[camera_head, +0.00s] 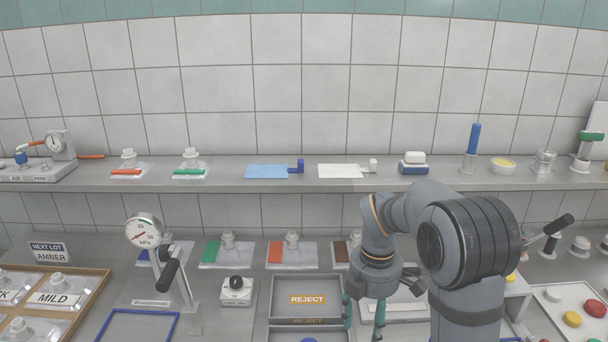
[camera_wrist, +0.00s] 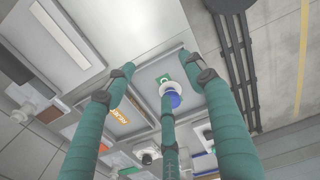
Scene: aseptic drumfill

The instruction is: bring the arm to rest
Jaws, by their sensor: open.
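My arm reaches in from the right in the head view. My gripper (camera_head: 363,314) points down at the right side of the grey reject tray (camera_head: 307,282), with teal fingers spread. In the wrist view, the three teal fingers of my gripper (camera_wrist: 167,80) are apart. A small white and blue fitting with a green part (camera_wrist: 168,92) shows between and beyond the fingertips; I cannot tell how close it is. The orange label of the reject tray (camera_wrist: 122,115) shows past the left finger.
A steel shelf (camera_head: 225,186) with fittings and gauges runs behind my arm. A pressure gauge on a lever stand (camera_head: 144,231) rises at left. A wooden-rimmed tray (camera_head: 90,312) lies far left. A lever with a black handle (camera_head: 557,226) and a button panel (camera_head: 575,308) stand at right.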

